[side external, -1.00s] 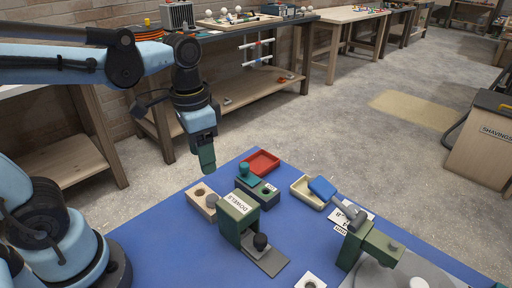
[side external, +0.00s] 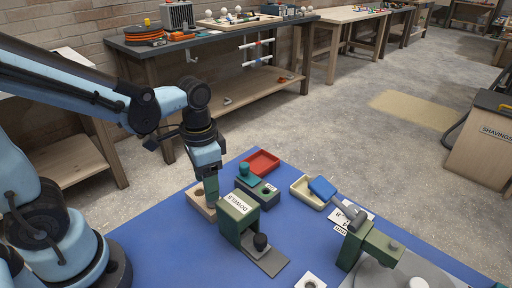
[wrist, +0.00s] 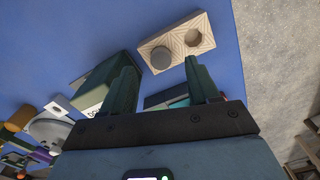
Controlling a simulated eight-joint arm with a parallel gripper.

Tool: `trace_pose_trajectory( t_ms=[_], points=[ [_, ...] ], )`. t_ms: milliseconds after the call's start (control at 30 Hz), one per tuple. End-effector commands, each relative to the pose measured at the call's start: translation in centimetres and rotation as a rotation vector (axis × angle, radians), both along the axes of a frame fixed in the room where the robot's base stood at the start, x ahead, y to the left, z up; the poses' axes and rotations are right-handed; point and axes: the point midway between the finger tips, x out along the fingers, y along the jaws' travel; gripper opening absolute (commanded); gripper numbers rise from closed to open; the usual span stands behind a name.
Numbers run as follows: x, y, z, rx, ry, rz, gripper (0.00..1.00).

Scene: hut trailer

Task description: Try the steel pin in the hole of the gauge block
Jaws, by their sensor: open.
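The steel pin (wrist: 161,58) shows its round grey top in the wrist view, standing in one hole of a pale wooden block (wrist: 178,36). The block's other hole is empty. In the side view the wooden block (side external: 194,201) is partly hidden by my gripper (side external: 211,196).
The blue mat (side external: 180,255) is clear in front.

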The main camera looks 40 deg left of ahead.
Motion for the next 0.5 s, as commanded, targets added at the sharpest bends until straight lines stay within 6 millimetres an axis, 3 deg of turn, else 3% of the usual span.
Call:
trace_pose_trajectory(
  t_ms=[300, 500],
  points=[
    [0.4, -0.1, -3.4, 0.000, 0.000, 0.000, 0.60],
    [0.3, -0.1, -4.5, 0.000, 0.000, 0.000, 0.60]
  ],
)
